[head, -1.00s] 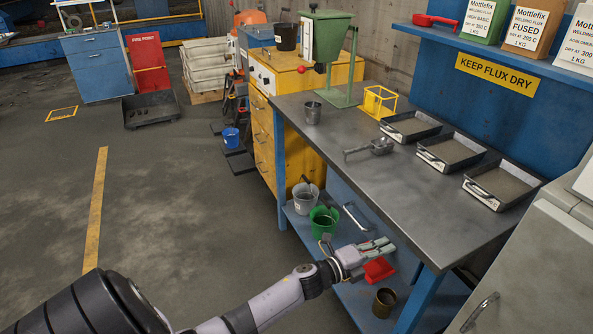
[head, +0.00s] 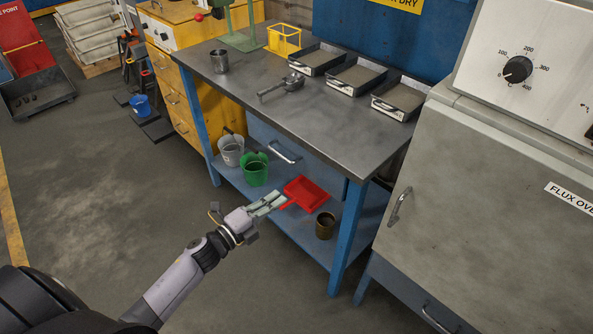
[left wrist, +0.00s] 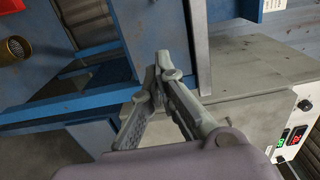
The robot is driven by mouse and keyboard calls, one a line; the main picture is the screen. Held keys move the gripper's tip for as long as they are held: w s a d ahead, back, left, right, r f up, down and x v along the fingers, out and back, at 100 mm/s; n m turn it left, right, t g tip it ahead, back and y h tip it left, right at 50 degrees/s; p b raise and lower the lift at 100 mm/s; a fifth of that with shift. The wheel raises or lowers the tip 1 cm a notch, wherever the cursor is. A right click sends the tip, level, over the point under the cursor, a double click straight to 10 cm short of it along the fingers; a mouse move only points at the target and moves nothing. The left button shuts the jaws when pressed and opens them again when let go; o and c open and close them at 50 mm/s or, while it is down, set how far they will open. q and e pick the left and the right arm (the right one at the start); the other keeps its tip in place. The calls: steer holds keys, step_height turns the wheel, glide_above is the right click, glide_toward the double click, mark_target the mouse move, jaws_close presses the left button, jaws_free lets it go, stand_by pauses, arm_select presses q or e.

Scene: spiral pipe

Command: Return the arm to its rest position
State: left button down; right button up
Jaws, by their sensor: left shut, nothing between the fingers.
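My left gripper (head: 267,203) is shut and empty. In the head view it hangs in front of the bench's lower shelf, its fingertips overlapping the near side of a red dustpan-like tray (head: 306,194). I cannot tell if they touch. My left arm reaches in from the lower left. In the left wrist view the gripper's fingertips (left wrist: 164,62) come together before blue bench parts and a grey cabinet. My right gripper is not in view.
The steel-topped bench (head: 320,118) holds a scoop (head: 283,85), a metal cup (head: 219,61) and several flux trays. Its lower shelf holds a grey bucket (head: 231,151), a green bucket (head: 255,170) and a brown cup (head: 325,226). A flux oven (head: 480,200) stands right.

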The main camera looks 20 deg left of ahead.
arm_select(q)
steer(key=s+a+f+n+g+y, duration=0.15)
steer(key=s+f+n, duration=0.25)
steer(key=f, duration=0.5)
steer(key=s+a+f+n+g+y+p, duration=0.1)
steer(key=s+f+n+g+y, duration=0.2)
steer(key=f, duration=0.5)
steer(key=s+a+f+n+g+y, duration=0.1)
steer(key=s+f+n+y, duration=0.1)
steer(key=s+f+n, duration=0.5)
steer(key=s+d+f+n+g, duration=0.2)
steer(key=s+f, duration=0.4)
steer(key=s, duration=0.4)
steer(key=s+d+f+n+g+p, duration=0.1)
steer(key=s+f+g, duration=0.3)
steer(key=s, duration=0.6)
steer(key=s+d+f+n+g, duration=0.3)
steer(key=s+f+g, duration=0.1)
steer(key=s+f, duration=0.4)
steer(key=shift+s+d+f+p, duration=0.15)
steer(key=shift+s+p, duration=0.15)
steer(key=shift+s, duration=0.8)
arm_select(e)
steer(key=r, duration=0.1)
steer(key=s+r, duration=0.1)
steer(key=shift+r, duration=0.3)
arm_select(q)
steer(key=shift+y, duration=0.25)
